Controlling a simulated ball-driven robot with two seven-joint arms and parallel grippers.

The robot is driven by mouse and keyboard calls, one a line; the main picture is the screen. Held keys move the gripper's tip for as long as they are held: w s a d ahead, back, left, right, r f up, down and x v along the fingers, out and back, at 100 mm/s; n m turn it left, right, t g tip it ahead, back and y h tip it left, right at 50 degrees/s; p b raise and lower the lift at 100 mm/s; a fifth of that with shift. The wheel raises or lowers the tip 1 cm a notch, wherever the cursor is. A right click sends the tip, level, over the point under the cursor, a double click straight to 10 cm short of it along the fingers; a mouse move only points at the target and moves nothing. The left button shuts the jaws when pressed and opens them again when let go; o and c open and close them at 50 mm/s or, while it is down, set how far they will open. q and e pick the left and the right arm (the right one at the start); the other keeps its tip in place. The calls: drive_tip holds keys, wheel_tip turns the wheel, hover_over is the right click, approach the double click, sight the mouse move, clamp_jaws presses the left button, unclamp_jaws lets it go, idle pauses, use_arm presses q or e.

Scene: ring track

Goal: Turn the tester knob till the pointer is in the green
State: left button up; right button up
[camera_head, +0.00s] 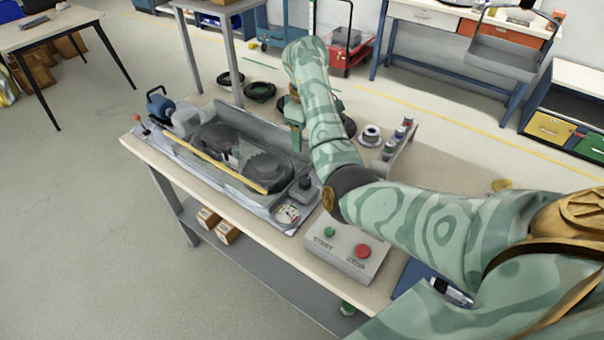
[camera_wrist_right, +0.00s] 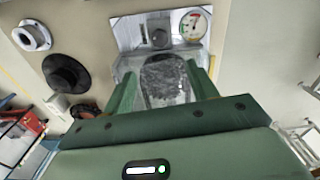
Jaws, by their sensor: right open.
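The tester's dark knob (camera_head: 305,184) stands at the near right end of the grey tester (camera_head: 236,128) on the bench; it also shows in the right wrist view (camera_wrist_right: 159,38). The round dial (camera_head: 288,213) is beside it and shows in the wrist view (camera_wrist_right: 194,24) with coloured marks; I cannot tell surely where its pointer stands. My right gripper (camera_head: 294,112) hangs above the bench, beyond the knob. In the wrist view its two fingers (camera_wrist_right: 160,75) are open and apart, with nothing held, and the knob lies ahead of them. My left gripper is out of view.
A control box with a green button (camera_head: 329,231) and a red button (camera_head: 362,251) sits at the bench's near edge. A blue motor-like part (camera_head: 160,106) is at the left end. Black rings (camera_head: 260,91) and a pale flanged ring (camera_head: 371,134) lie behind and right.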

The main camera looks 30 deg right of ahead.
sight(305, 180)
wheel_tip(305, 180, down, 16)
drive_tip(key=b, duration=0.6)
drive_tip(key=shift+s+b, duration=0.1)
drive_tip(key=shift+b, duration=0.25)
drive_tip(key=shift+c, duration=0.4)
drive_tip(key=c, duration=0.9)
